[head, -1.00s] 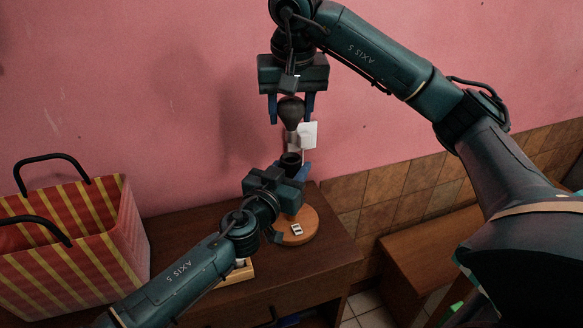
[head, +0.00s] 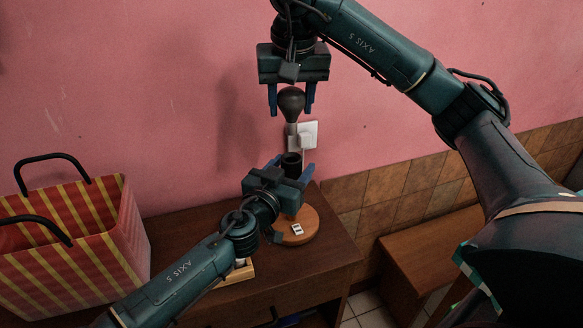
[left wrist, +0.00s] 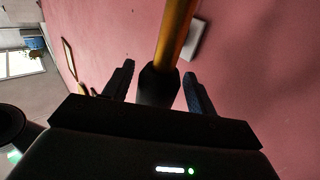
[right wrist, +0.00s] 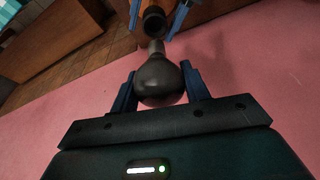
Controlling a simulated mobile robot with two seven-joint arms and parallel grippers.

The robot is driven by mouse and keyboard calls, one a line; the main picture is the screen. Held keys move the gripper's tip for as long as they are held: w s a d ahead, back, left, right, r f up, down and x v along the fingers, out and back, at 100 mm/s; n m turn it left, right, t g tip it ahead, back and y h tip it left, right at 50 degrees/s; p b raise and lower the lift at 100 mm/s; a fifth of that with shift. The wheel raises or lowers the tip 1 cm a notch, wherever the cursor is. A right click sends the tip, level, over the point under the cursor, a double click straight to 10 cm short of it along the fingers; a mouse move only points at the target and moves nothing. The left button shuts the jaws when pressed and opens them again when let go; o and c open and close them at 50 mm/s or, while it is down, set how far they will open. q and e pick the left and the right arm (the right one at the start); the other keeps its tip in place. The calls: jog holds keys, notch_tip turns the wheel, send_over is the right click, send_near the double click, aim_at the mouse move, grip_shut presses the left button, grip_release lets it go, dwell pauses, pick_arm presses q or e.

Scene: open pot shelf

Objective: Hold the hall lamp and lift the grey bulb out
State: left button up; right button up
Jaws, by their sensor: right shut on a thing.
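The grey bulb (head: 291,101) hangs neck down, apart from and above the lamp's dark socket (head: 291,164). My right gripper (head: 291,108) is shut on it; the right wrist view shows the bulb (right wrist: 160,82) between the fingers. The hall lamp has a round wooden base (head: 308,222) with a small white switch and stands on the brown cabinet. My left gripper (head: 291,167) is at the socket, its fingers spread on either side. The left wrist view shows gaps between the fingers and the dark socket part (left wrist: 158,86), with a brass-coloured rod (left wrist: 175,35). My left arm hides the lamp's middle.
A red and yellow striped bag (head: 75,240) stands at the left. A small wooden tray (head: 238,272) is partly behind my left arm. A white wall plate (head: 307,134) is behind the lamp on the pink wall. A lower brown bench (head: 425,245) is at the right.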

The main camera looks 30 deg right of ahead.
pick_arm(q)
jog(key=shift+o, duration=0.7)
jog(key=v, duration=1.2)
jog(key=shift+a, duration=0.1)
